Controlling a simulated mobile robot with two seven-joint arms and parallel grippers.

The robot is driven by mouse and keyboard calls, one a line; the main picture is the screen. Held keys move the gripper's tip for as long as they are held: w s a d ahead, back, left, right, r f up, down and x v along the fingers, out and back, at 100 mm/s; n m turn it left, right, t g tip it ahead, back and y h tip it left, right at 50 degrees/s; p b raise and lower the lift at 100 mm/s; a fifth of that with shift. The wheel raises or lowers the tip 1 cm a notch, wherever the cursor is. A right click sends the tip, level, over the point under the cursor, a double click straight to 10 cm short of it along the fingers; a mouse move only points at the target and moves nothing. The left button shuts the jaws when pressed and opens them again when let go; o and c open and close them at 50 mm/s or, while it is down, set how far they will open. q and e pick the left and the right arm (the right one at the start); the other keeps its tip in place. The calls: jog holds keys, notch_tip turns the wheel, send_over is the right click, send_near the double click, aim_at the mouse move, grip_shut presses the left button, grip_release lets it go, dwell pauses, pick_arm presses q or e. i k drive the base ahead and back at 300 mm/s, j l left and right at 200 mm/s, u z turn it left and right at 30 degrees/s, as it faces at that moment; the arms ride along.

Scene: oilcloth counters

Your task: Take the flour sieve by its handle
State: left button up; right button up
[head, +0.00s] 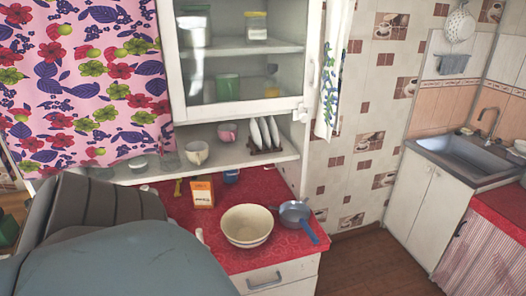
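A round grey-blue vessel with a blue handle (296,213) sits on the red counter, right of a cream bowl (247,226). It looks like the flour sieve, but its mesh is too small to make out. Its handle points down and right, to the counter's front right edge. Another pale round strainer-like thing (459,26) hangs on the far right wall. Large grey and teal parts of my own arm fill the lower left and hide part of the counter. Neither of my grippers shows.
An orange box (202,192) and a blue cup (231,175) stand behind the bowl. A shelf (222,161) with cups and a plate rack (264,136) overhangs the back of the counter. Open floor (362,262) lies right of it, before a sink (468,153).

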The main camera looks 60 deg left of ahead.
aim_at(293, 214)
jog(key=u, duration=0.4)
jog(key=j+u, duration=0.1)
jog(key=u, duration=0.65)
jog(key=i+u, duration=0.1)
jog(key=u, duration=0.3)
